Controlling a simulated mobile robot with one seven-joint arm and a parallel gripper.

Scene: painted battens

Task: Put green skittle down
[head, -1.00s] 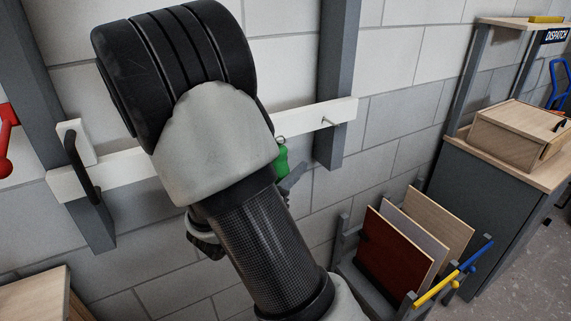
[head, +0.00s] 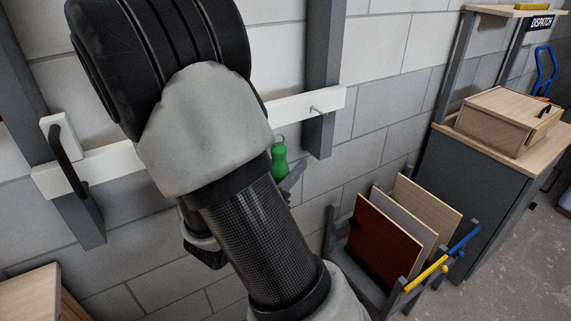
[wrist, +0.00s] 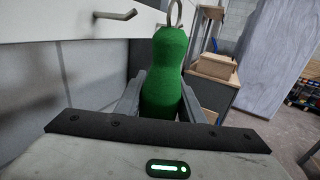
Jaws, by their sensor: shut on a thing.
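The green skittle (wrist: 166,75) stands upright between the two fingers of my gripper (wrist: 158,103) in the wrist view, with a metal ring at its top. My gripper is shut on it. In the head view the skittle (head: 279,160) shows just right of my arm, in front of the wall and below the white batten (head: 290,106). A metal peg (head: 318,111) sticks out of the batten to the right of the skittle. My arm hides most of the gripper in the head view.
A rack with upright panels (head: 383,240) and blue and yellow bars stands below right. A grey cabinet (head: 459,190) with a wooden box (head: 507,122) on top stands further right. A black handle (head: 66,160) sits on the batten at left. A wooden surface (head: 30,295) is at lower left.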

